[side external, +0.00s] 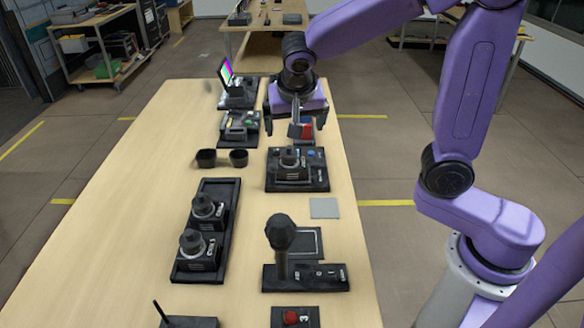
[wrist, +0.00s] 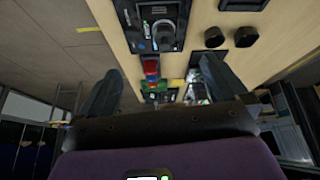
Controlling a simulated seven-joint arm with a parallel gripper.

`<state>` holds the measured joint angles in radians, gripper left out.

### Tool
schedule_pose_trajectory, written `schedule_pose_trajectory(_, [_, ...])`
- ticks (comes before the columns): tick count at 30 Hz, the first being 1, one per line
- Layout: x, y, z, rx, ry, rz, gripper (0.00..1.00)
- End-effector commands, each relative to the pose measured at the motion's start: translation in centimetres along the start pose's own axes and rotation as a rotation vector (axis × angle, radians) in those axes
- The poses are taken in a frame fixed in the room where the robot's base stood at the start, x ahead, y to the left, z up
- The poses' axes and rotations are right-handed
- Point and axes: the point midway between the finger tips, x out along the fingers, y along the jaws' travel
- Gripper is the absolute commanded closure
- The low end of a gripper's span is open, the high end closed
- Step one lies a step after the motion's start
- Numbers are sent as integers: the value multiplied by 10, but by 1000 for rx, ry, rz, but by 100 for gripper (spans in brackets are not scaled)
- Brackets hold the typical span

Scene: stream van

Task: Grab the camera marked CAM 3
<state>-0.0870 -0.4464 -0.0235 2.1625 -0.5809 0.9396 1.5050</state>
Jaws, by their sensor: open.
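Several small black cameras stand on the wooden table. One camera (side external: 290,158) sits on a dark base with a blue button, just nearer than my gripper. Two more, a far camera (side external: 204,207) and a near camera (side external: 191,242), share a long black tray (side external: 209,185) at the left. Their markings are too small to read, so I cannot tell which is CAM 3. My gripper (side external: 297,112) is open above the far part of the table. In the wrist view my gripper (wrist: 160,85) has spread fingers, with the based camera (wrist: 165,32) beyond them near the top.
A red and blue item (side external: 300,131) lies beneath my gripper. Two black cups (side external: 222,158) stand left of the based camera. A small screen (side external: 226,72) stands at the far end. A grey square (side external: 324,208) lies flat at the right.

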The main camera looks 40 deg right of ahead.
Motion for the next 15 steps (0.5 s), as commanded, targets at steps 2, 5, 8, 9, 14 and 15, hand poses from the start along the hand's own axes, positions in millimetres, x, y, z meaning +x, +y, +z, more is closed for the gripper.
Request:
schedule_pose_trajectory(2, [1, -3, -6, 65, 18, 12, 0])
schedule_pose_trajectory(5, [2, -4, -12, 120, 32, 20, 0])
schedule_pose_trajectory(8, [5, -4, -14, 142, 39, 23, 0])
schedule_pose_trajectory(9, [8, -4, -15, 146, 40, 25, 0])
schedule_pose_trajectory(14, [34, -2, -15, 143, 36, 30, 0])
schedule_pose_trajectory(15, [42, -2, -16, 143, 38, 29, 0])
